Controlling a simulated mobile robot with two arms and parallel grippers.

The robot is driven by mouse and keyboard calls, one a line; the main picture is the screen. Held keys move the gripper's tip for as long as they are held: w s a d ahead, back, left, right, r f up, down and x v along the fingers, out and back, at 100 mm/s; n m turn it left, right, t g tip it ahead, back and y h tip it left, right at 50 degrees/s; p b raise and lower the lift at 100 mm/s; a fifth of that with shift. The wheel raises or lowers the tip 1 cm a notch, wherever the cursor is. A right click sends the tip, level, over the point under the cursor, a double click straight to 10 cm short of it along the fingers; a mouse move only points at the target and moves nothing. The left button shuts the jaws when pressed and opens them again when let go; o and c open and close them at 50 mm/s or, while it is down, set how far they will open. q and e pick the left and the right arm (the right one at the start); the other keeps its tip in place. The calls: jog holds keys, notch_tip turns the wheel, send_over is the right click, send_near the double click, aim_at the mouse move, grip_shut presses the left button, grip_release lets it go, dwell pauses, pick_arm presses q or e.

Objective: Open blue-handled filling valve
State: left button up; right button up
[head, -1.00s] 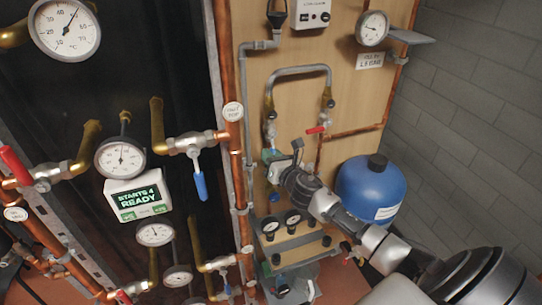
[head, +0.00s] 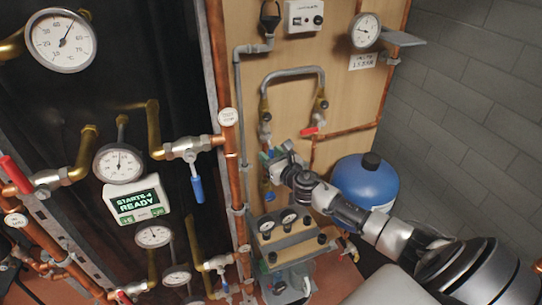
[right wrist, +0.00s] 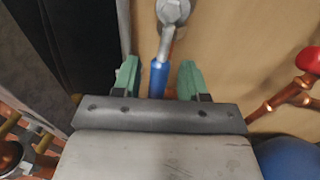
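The blue handle (right wrist: 157,80) shows in the right wrist view, pointing down from a grey metal valve lever (right wrist: 166,42) in front of the wooden board. My right gripper (right wrist: 158,82) is open, with one green finger on each side of the handle. Gaps show on both sides, the smaller one on the left. In the head view my right gripper (head: 267,160) is at the board, below the left leg of the grey hose loop (head: 293,72). It and its wrist partly hide the handle there. My left gripper is not in view.
A red lever (head: 311,131) is right of the gripper, near copper pipe. Another blue-handled valve (head: 197,188) hangs on the left pipework. Gauges (head: 288,217) sit below the gripper.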

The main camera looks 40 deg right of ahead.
jog(key=s+b, duration=0.1)
jog(key=s, duration=1)
jog(key=shift+a+r+b, duration=0.2)
jog(key=shift+r+b, duration=0.1)
jog(key=shift+r, duration=0.05)
jog(key=shift+w, duration=0.1)
